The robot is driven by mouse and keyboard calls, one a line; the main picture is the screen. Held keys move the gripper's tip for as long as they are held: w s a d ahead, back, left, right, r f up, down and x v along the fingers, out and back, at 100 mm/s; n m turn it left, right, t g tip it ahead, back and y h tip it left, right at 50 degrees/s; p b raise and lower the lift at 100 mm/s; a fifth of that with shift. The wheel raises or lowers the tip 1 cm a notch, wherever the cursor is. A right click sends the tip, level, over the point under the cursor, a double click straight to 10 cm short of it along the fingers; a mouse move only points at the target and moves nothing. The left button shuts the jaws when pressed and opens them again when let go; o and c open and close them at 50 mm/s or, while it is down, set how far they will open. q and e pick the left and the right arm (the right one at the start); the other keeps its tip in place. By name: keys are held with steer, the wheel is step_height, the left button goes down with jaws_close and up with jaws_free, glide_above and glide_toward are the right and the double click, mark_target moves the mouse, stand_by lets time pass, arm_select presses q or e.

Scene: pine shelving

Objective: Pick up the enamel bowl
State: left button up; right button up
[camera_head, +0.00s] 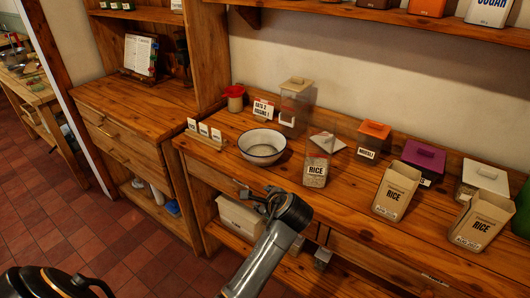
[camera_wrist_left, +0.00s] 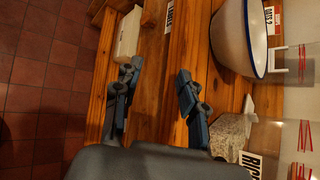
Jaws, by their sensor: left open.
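The white enamel bowl (camera_head: 262,145) with a dark blue rim stands upright on the wooden counter. It is empty as far as I can see. It also shows in the left wrist view (camera_wrist_left: 232,40), at the upper right, outside the fingers. My left gripper (camera_head: 258,197) is at the counter's front edge, nearer to me than the bowl and apart from it. In the left wrist view its two fingers (camera_wrist_left: 157,70) are spread with nothing between them. My right gripper is not in view.
A clear rice container (camera_head: 316,170) stands close to the bowl's right. A wooden card holder (camera_head: 207,138) is to its left, and a tall clear jar (camera_head: 295,102) is behind. Several rice packs and lidded containers crowd the right. Bare counter lies in front of the bowl.

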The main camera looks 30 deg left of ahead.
mark_target(250, 155)
arm_select(q)
steer(key=w+a+r+m+y, duration=0.2)
steer(key=w+r+m, duration=0.15)
steer(key=r, duration=0.65)
steer(key=x, duration=1.3)
steer(key=shift+w+a+r, duration=0.25)
steer(key=shift+w+a, duration=0.15)
steer(key=shift+w, duration=0.05)
steer(key=shift+c, duration=0.3)
steer(key=shift+s, duration=0.1)
jaws_close()
